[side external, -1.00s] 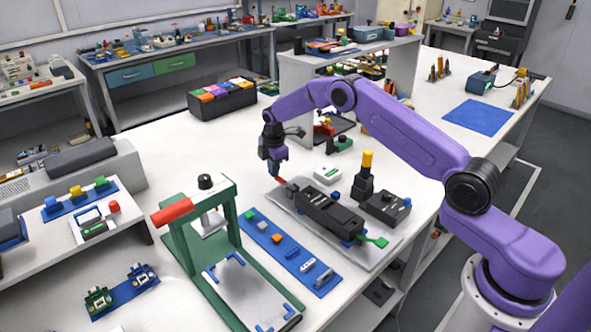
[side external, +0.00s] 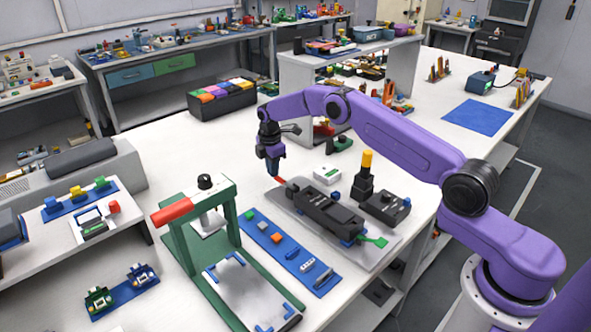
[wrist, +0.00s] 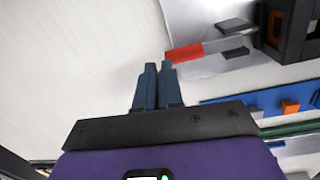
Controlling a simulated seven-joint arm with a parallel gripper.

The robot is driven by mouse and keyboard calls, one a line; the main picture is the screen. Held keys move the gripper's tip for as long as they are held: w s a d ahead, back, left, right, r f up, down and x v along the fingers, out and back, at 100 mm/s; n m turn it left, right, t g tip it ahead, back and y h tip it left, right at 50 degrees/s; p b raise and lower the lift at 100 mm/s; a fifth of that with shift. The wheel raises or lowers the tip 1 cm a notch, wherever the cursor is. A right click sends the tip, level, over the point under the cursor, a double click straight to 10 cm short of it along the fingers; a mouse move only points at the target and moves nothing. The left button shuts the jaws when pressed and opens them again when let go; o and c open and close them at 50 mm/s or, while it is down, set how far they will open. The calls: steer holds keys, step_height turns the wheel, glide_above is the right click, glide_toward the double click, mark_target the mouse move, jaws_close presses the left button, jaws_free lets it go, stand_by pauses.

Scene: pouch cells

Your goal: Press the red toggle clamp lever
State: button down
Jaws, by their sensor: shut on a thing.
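The red lever (side external: 280,181) sticks out from the left end of the black clamp fixture (side external: 326,211) on a grey plate. In the wrist view the lever (wrist: 184,53) lies just past my fingertips, its red end beside the right one. My gripper (wrist: 159,66) points down at the lever's free end; it also shows in the side view (side external: 273,174). Its dark blue fingers are closed with only a narrow gap. What they hold cannot be made out, and contact with the lever is unclear.
A blue strip (side external: 262,234) with small parts lies in front of the plate. A green press frame (side external: 232,222) with a red handle stands at lower left. A white box (side external: 327,174) and a yellow-topped black post (side external: 366,180) stand behind.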

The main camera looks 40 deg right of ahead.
steer(key=shift+s+a+f, duration=0.1)
steer(key=shift+s+f, duration=0.2)
steer(key=shift+f, duration=0.3)
step_height(320, 180, up, 18)
steer(key=a, duration=0.1)
steer(key=shift+s+r, duration=0.2)
steer(key=shift+r, duration=0.05)
